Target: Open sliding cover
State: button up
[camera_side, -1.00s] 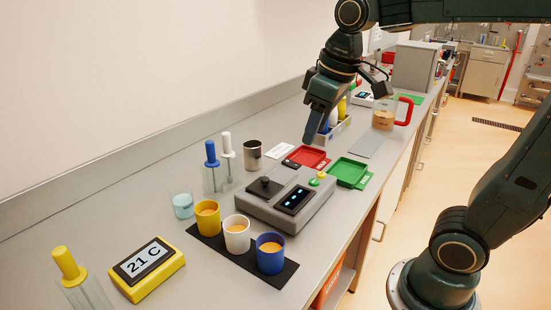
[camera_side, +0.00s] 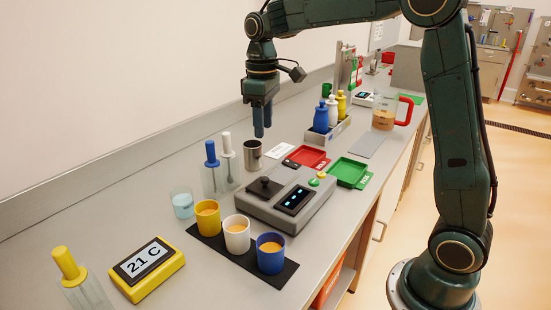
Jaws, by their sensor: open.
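The grey hopper device (camera_side: 290,199) sits on the bench at mid picture. Its dark sliding cover (camera_side: 264,187), with a black knob on top, lies at the left of its upper face. A small display panel (camera_side: 296,200) is to the right of the cover. My gripper (camera_side: 263,131) points down, open and empty, in the air behind the device and near the metal cup. It is apart from the cover. What lies beneath the cover is hidden.
A metal cup (camera_side: 252,155) and upright tools with blue and white handles (camera_side: 218,160) stand left of the device. Yellow, white and blue cups (camera_side: 237,233) stand in front. Red (camera_side: 307,157) and green (camera_side: 350,171) trays lie behind. Coloured bottles (camera_side: 328,115) stand further back.

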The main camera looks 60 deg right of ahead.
aim_at(265, 178)
jog(key=shift+f, duration=0.15)
notch_tip(265, 178, down, 14)
jog(key=shift+r, duration=0.25)
dwell(0.6)
grip_shut()
